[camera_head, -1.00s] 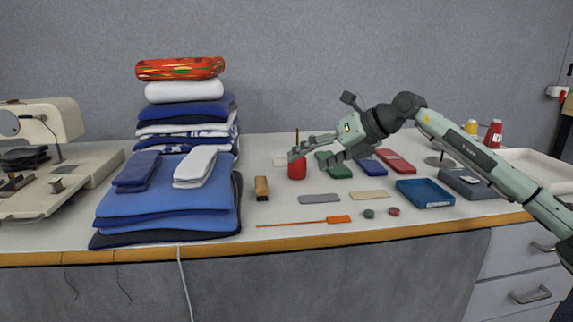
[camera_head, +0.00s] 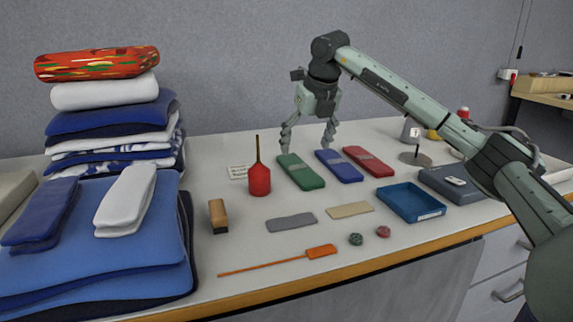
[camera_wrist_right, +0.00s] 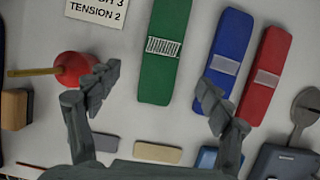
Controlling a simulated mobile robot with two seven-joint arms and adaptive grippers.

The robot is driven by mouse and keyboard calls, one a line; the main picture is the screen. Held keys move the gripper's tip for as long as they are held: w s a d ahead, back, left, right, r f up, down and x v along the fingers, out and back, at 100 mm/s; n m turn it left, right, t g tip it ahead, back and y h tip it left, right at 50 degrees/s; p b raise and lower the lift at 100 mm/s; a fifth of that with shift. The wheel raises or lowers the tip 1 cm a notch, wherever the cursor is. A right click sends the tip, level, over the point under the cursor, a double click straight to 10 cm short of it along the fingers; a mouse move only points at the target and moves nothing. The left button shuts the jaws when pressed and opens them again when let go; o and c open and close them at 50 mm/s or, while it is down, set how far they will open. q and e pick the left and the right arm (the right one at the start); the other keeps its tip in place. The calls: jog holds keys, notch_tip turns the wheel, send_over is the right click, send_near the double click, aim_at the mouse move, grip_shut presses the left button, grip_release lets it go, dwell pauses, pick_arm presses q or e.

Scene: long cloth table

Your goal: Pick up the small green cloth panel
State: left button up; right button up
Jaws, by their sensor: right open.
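The green cloth panel (camera_head: 301,173) lies flat on the table. It is a long narrow piece with a pale label band across its middle. My right gripper (camera_head: 306,146) points down with its fingers spread, empty, close above the far end of the green panel. In the right wrist view, the green panel (camera_wrist_right: 162,50) lies between and beyond the two open fingers of my right gripper (camera_wrist_right: 158,85), apart from them. My left gripper is in neither view.
A blue panel (camera_head: 339,166) and a red panel (camera_head: 368,161) lie right of the green one. A red spouted bottle (camera_head: 260,180) stands to its left. In front are a grey piece (camera_head: 291,222), a beige piece (camera_head: 350,210) and a blue tray (camera_head: 411,203).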

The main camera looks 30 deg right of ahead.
aim_at(302, 171)
jog(key=x, duration=0.6)
jog(key=shift+s+d+f, duration=0.1)
jog(key=shift+s+f, duration=0.05)
jog(key=shift+s, duration=0.25)
jog(key=shift+w+f, duration=0.3)
jog(key=shift+f, duration=0.2)
jog(key=c, duration=1.3)
